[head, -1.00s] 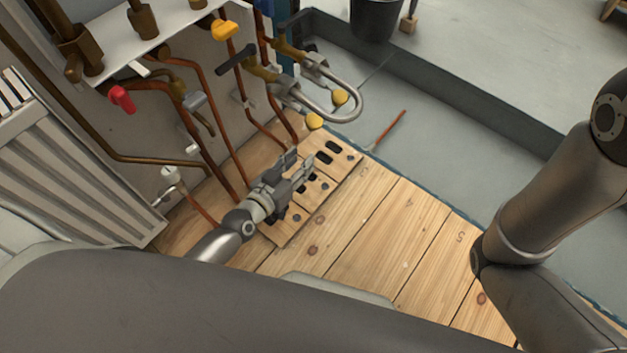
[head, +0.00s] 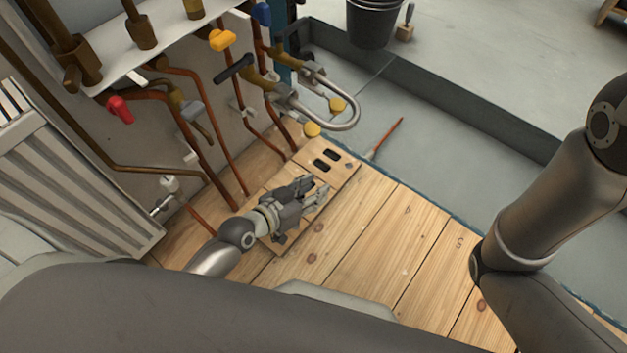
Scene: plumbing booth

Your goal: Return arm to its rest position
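My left gripper (head: 315,188) is above the wooden board with slots (head: 333,168) on the plank floor. Its fingers look apart, with nothing seen between them. It hides part of the board. My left arm comes in from the lower left. Links of my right arm show at the right edge, but the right gripper is out of view.
Copper pipes with a red valve handle (head: 120,108) and a yellow one (head: 222,40) line the wall panel at the left. A bent grey pipe (head: 340,120) juts out beyond the gripper. A white radiator (head: 75,175) stands at the left. Open planks (head: 385,235) lie to the right.

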